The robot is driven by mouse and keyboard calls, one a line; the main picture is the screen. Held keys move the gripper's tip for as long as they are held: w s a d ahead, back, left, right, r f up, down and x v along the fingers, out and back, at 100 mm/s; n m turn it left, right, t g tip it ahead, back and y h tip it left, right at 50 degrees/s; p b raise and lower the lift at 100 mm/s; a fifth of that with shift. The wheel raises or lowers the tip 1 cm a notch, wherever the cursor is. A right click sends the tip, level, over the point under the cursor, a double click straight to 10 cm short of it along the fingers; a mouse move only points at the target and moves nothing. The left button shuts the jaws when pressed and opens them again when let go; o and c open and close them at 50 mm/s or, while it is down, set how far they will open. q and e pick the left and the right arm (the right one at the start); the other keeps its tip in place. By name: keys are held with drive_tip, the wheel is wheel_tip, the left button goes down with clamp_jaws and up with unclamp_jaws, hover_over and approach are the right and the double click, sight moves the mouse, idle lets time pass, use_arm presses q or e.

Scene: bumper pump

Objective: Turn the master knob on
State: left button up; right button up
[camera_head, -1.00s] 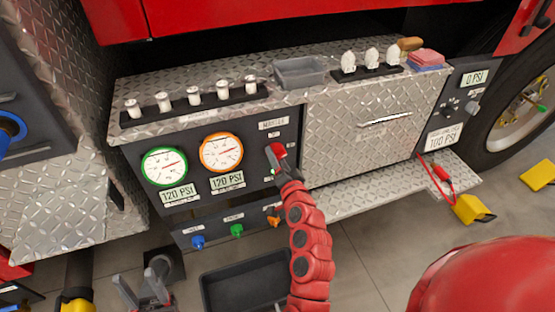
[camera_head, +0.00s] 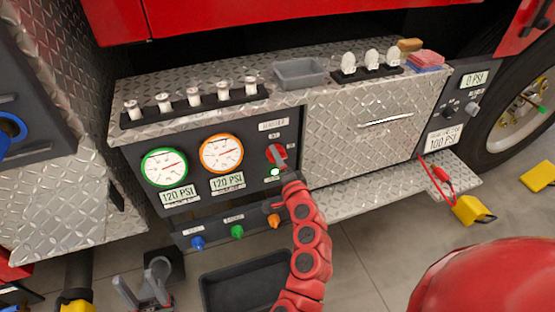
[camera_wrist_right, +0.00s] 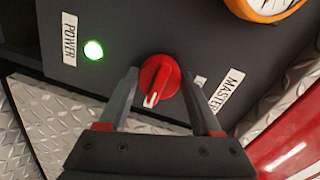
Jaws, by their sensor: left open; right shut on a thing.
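The master knob (camera_head: 270,154) is a red round knob on the dark panel, under the MASTER label (camera_head: 273,125). It also shows in the right wrist view (camera_wrist_right: 160,72), its white mark pointing down toward the gripper. My right gripper (camera_wrist_right: 160,82) is shut on the knob, one finger on each side. In the head view the right gripper (camera_head: 281,157) partly covers the knob. A green lamp (camera_wrist_right: 93,49) by the POWER label (camera_wrist_right: 69,40) is lit. My left gripper (camera_head: 143,292) is open and empty, low at the left, away from the panel.
Two gauges, green-rimmed (camera_head: 164,168) and orange-rimmed (camera_head: 221,154), sit left of the knob. Blue, green and orange knobs (camera_head: 274,221) line the lower strip. A dark tray (camera_head: 212,294) lies below. A shelf above holds several white-topped levers and a grey bin (camera_head: 300,72).

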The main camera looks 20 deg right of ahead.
drive_tip(key=o, duration=1.4)
drive_tip(key=shift+s+d+r+p, duration=0.2)
drive_tip(key=shift+s+p, duration=0.5)
drive_tip(key=shift+s, duration=2.2)
drive_tip(key=shift+s+r+p, duration=0.25)
drive_tip(key=shift+s+p, duration=0.4)
drive_tip(key=shift+s, duration=2.25)
drive_tip(key=shift+s+d+r+p, duration=0.2)
drive_tip(key=shift+s+p, duration=0.5)
drive_tip(key=shift+s, duration=2.2)
